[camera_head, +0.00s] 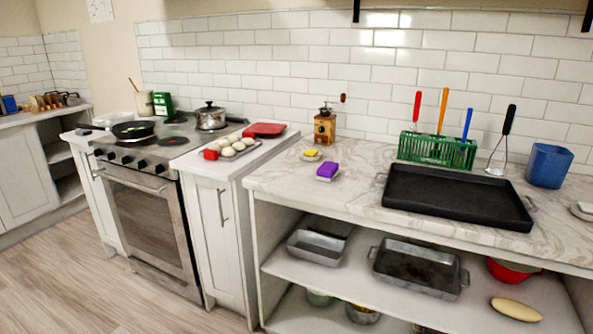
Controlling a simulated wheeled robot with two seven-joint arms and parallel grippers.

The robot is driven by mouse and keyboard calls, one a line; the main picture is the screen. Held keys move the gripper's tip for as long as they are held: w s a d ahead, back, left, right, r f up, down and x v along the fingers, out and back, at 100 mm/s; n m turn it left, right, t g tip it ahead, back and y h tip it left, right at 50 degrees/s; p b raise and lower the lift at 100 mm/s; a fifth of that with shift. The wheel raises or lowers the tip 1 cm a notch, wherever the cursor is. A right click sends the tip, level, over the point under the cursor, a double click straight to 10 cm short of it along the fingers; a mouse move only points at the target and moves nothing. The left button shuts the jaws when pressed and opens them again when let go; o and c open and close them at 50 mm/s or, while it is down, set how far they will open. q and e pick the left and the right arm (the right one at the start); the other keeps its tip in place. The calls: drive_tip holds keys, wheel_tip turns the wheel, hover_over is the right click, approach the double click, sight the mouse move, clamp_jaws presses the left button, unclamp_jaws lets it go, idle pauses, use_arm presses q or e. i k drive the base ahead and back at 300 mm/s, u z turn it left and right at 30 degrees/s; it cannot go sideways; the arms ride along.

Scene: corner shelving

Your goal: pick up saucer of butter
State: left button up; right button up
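A small yellow block (311,152), which looks like butter, sits on a small pale saucer (311,158) on the marble counter, left of the middle of the counter. A purple block (327,169) with a pale base lies just in front and to the right of it. At the right picture edge a pale round dish (579,213) is cut off; what lies on it cannot be told. Neither of my grippers is in view.
A black tray (455,195) fills the counter's middle right, before a green utensil rack (437,150) and a blue container (549,165). A wooden grinder (325,127) stands behind the saucer. Left are a red-handled tray of pale round items (229,149) and a stove (150,225).

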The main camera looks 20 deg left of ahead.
sight(309, 154)
drive_tip(key=u, duration=0.6)
drive_tip(key=i, duration=0.45)
drive_tip(key=u, duration=0.4)
